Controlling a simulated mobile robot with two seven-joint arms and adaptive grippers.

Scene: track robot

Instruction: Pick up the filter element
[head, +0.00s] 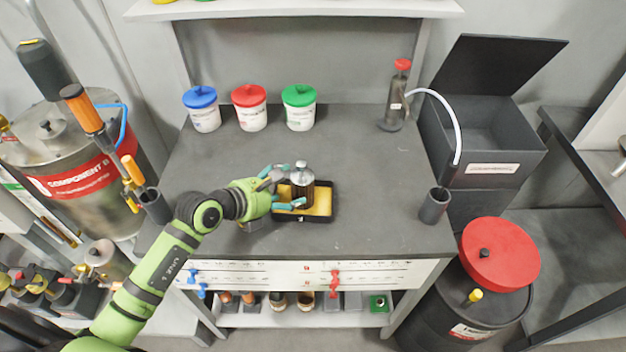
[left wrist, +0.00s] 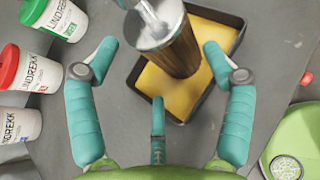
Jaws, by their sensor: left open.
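The filter element (head: 303,184), a dark brown cylinder with a silver metal cap and top knob, stands upright on a yellow pad in a black tray (head: 333,203) on the grey bench. My left gripper (head: 289,187) reaches in from the left with its teal fingers open, close to the filter element. In the left wrist view the filter element (left wrist: 178,50) stands between and beyond the spread fingertips (left wrist: 160,50), with no clear contact. The tray's near edge is partly hidden by the gripper. My right gripper is not in view.
Blue-, red- and green-lidded tubs (head: 249,108) stand at the bench's back left. A red-capped bottle (head: 396,100) with a curved tube (head: 440,105) is at the back right. A dark cup (head: 434,205) sits at the right edge.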

